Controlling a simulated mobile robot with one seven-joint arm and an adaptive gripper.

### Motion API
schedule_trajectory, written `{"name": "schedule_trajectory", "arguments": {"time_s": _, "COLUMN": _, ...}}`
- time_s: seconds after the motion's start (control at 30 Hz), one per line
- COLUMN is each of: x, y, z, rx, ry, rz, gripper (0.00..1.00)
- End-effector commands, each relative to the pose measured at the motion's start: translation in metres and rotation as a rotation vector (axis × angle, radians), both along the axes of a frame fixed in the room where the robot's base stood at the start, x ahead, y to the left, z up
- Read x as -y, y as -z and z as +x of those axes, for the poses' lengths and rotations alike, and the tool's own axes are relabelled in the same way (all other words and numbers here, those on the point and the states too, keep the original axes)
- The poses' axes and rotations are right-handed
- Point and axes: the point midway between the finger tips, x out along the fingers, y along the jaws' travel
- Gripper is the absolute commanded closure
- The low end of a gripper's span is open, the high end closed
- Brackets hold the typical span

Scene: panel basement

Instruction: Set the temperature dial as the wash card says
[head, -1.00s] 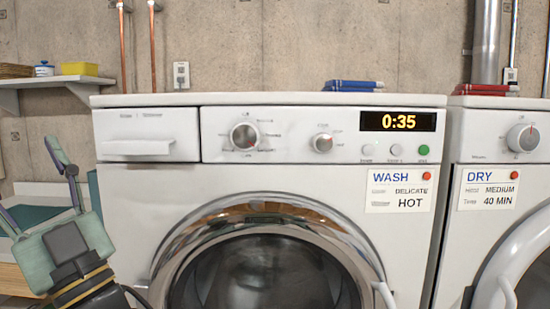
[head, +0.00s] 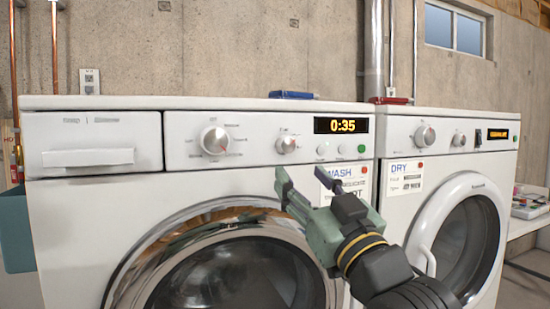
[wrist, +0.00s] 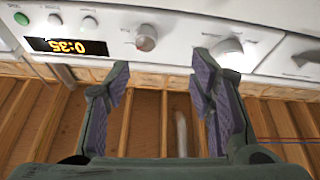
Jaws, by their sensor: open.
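The white washer (head: 80,215) has a large dial (head: 214,140) and a smaller dial (head: 286,144). Their printed labels are too small to read surely. In the wrist view, upside down, the smaller dial (wrist: 146,38) shows beyond the fingertips, and the larger dial (wrist: 228,48) is partly behind the right finger. The wash card (head: 352,180) sits below the display, partly covered by my gripper; it showed DELICATE and HOT earlier. My gripper (head: 300,178) is open and empty, in front of the washer, below the smaller dial, touching neither dial.
The washer display (head: 341,125) reads 0:35, with several round buttons under it, one green (head: 362,149). A detergent drawer (head: 90,143) is at left. The dryer (head: 395,145) stands at right with its own dials and dry card (head: 405,178). The round washer door (head: 230,265) bulges below.

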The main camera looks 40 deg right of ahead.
Motion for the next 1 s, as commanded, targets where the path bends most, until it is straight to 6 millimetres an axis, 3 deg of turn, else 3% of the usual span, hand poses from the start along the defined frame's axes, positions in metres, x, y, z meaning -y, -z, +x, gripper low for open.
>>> {"name": "schedule_trajectory", "arguments": {"time_s": 0.1, "x": 0.015, "y": 0.002, "z": -0.016, "rx": -0.019, "ry": 0.037, "rz": 0.007, "gripper": 0.50}}
{"name": "schedule_trajectory", "arguments": {"time_s": 0.2, "x": 0.019, "y": 0.000, "z": -0.014, "rx": -0.024, "ry": 0.040, "rz": 0.010, "gripper": 0.50}}
{"name": "schedule_trajectory", "arguments": {"time_s": 0.7, "x": 0.037, "y": -0.034, "z": 0.062, "rx": -0.022, "ry": 0.038, "rz": 0.010, "gripper": 0.50}}
{"name": "schedule_trajectory", "arguments": {"time_s": 1.0, "x": 0.042, "y": -0.039, "z": 0.078, "rx": -0.021, "ry": 0.041, "rz": 0.007, "gripper": 0.50}}
